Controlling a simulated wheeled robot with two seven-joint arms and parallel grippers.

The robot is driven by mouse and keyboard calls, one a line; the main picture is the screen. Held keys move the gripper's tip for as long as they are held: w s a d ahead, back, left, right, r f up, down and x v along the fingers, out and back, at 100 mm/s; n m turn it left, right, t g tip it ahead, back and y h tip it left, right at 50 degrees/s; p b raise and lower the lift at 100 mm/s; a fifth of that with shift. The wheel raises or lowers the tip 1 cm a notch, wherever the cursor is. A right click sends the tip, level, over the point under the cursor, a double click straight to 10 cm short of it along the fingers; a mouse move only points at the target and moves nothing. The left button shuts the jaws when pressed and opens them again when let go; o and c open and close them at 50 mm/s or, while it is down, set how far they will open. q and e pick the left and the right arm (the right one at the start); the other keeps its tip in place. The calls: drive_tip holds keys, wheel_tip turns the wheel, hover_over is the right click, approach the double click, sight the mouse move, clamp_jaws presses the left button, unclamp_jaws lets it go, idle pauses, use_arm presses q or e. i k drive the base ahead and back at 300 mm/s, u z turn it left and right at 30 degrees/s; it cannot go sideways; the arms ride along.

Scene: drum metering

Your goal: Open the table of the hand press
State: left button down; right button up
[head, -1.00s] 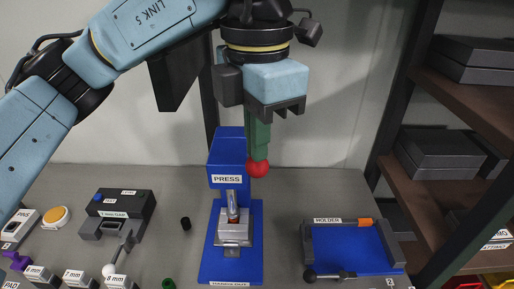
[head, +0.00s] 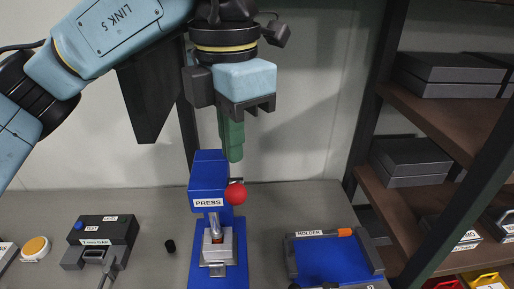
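The blue hand press (head: 206,180), labelled PRESS, stands on the bench left of centre. Its silver ram (head: 214,224) reaches down to the grey block on its table (head: 216,248); whether they touch is hard to tell. The red ball knob (head: 236,194) of its lever is at the right side of the press head. My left gripper (head: 235,158) points down with green fingers just above the knob, with a visible gap to it. The fingers overlap in this view, so their opening is unclear. Nothing shows held in them. My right gripper is out of view.
A blue tray labelled HOLDER (head: 330,262) lies right of the press. A dark gauge box (head: 104,236) and a small black cylinder (head: 170,246) are to the left. Shelves with grey boxes (head: 412,158) stand at the right. Bench between press and holder is clear.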

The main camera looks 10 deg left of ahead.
sight(217, 257)
drive_tip(key=k, duration=1.5)
